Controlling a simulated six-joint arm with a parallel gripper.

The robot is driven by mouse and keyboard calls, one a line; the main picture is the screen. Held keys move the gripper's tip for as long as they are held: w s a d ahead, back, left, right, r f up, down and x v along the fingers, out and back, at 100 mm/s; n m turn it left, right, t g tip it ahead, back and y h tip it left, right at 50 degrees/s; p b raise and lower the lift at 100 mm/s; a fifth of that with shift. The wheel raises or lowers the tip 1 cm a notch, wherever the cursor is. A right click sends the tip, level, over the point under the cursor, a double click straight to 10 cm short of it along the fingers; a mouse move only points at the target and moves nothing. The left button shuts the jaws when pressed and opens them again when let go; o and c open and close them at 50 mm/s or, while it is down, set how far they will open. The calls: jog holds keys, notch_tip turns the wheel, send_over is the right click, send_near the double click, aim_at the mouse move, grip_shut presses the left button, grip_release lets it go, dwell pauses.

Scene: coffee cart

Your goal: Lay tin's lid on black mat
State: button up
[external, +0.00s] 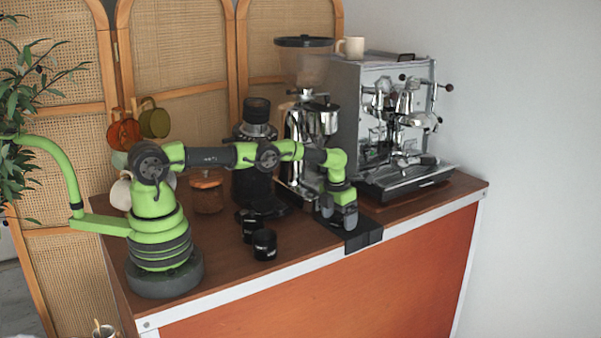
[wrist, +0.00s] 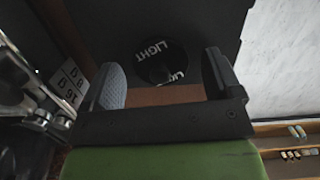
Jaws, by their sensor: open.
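A round black lid (wrist: 150,44) with white "LIGHT" lettering and a dark knob at its middle lies on the black mat (wrist: 215,18) in the wrist view. My gripper (wrist: 166,72) is open, with one finger on either side of the lid and clear gaps to it. In the external view my gripper (external: 338,216) points down close above the black mat (external: 366,240) at the counter's front edge. The lid cannot be made out there. A small black tin (external: 264,246) stands on the counter left of the gripper.
Other black tins (external: 251,228) stand just behind that tin. A chrome grinder (external: 310,130) and a dark grinder (external: 252,175) stand behind my arm. A wooden-lidded jar (external: 207,195) is further left.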

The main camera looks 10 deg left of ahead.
jog(key=shift+r, duration=0.15)
notch_tip(320, 180, up, 12)
jog(key=s, duration=0.1)
jog(key=shift+a, duration=0.45)
notch_tip(320, 180, up, 9)
jog(key=n+h, duration=0.2)
jog(key=n, duration=0.6)
send_over(335, 224)
jog(key=a, duration=0.4)
jog(key=a+r+n+t+y, duration=0.1)
jog(key=a+r+n+t, duration=0.1)
jog(key=a+r+n, duration=0.5)
jog(key=a+r+n+t, duration=0.1)
jog(key=a+r+n, duration=0.3)
jog(key=a, duration=0.5)
jog(key=s+a+f+n+t+y, duration=0.1)
jog(key=s+a+n+t+y, duration=0.2)
jog(key=s+a+n, duration=1.3)
jog(key=a+n+y, duration=0.1)
jog(key=n, duration=0.4)
jog(key=shift+a+f, duration=0.3)
jog(key=shift+f, duration=0.1)
